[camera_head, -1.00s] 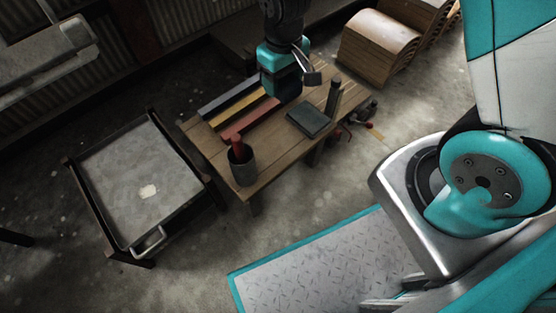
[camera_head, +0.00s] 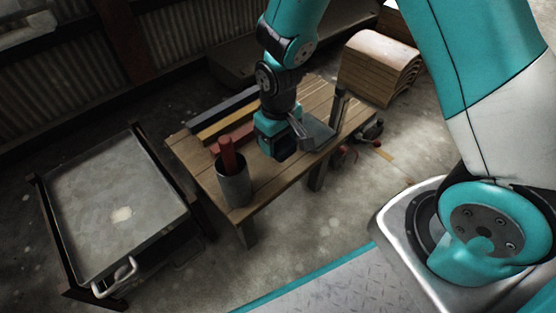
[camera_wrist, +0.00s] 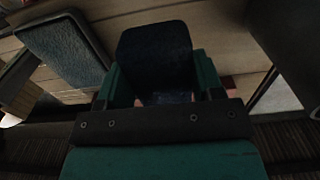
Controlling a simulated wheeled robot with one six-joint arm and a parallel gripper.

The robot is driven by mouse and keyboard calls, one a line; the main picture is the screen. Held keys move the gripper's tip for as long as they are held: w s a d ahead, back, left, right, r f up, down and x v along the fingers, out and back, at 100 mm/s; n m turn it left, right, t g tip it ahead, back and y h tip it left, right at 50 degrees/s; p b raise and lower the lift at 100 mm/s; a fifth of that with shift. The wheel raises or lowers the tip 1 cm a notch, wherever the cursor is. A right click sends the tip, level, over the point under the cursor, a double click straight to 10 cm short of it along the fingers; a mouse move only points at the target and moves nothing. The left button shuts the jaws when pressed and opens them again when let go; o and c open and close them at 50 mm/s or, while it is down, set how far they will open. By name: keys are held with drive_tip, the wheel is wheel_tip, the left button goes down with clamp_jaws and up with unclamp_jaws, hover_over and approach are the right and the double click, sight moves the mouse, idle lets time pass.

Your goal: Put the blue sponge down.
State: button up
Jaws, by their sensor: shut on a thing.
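The blue sponge (camera_wrist: 155,52) is a dark blue rounded block in the wrist view, held between the green-sided fingers of my gripper (camera_wrist: 158,80). In the head view my gripper (camera_head: 278,147) hangs over the middle of the wooden table (camera_head: 268,178), pointing down. The sponge cannot be told apart from the dark gripper end there. I cannot tell whether the sponge touches the tabletop. A dark grey flat pad (camera_head: 319,134) lies just right of my gripper; a grey-blue textured pad (camera_wrist: 65,48) shows at the left in the wrist view.
A grey cup (camera_head: 235,187) with red sticks stands at the table's front left. Dark, yellow (camera_head: 226,124) and red bars lie along the back left. A dark upright cylinder (camera_head: 339,103) stands at the right. A metal tray cart (camera_head: 172,238) is left of the table.

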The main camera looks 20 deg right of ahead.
drive_tip(key=shift+f+b, duration=1.25)
drive_tip(key=shift+f, duration=1.1)
drive_tip(key=shift+f, duration=0.15)
drive_tip(key=o, duration=0.8)
drive_tip(key=shift+o, duration=0.2)
